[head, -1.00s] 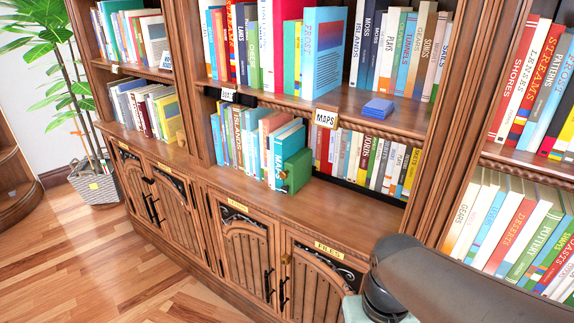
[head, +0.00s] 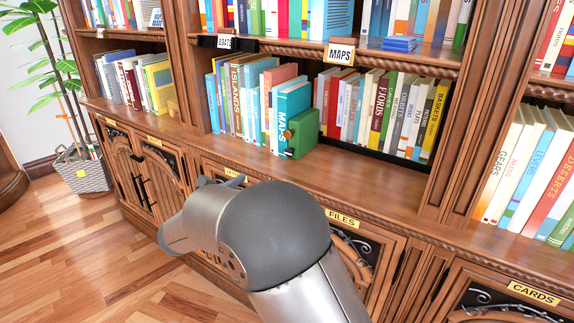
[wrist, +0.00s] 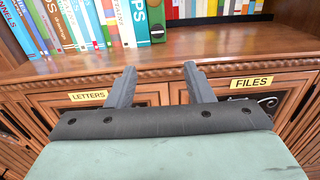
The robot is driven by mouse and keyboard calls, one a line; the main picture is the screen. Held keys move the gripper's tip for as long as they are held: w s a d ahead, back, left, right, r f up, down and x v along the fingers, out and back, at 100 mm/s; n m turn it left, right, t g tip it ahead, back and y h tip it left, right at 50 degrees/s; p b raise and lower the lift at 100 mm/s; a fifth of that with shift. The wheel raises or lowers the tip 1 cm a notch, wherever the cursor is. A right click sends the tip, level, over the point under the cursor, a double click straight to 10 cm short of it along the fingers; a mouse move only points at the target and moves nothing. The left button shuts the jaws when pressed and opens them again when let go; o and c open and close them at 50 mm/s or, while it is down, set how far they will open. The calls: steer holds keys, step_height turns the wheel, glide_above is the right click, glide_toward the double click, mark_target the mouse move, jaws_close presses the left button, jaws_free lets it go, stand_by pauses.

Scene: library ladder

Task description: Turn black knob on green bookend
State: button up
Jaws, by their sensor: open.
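The green bookend (head: 304,134) stands upright on the lower shelf, against the right end of a row of books, beside the turquoise MAPS book (head: 291,114). In the head view my arm mostly hides the gripper.
A bare wooden ledge (head: 365,177) runs in front of the books. Cabinet doors with LETTERS (wrist: 88,96) and FILES (wrist: 251,82) labels are below it. Blue stacked items (head: 399,43) lie on the shelf above. More books (head: 385,115) stand right of the bookend.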

mark_target(288, 153)
steer(key=x, duration=1.7)
steer(key=shift+w+a+r, duration=0.1)
steer(key=shift+w+r, duration=0.1)
steer(key=shift+r, duration=0.05)
steer(key=shift+b, duration=0.3)
steer(key=c, duration=1)
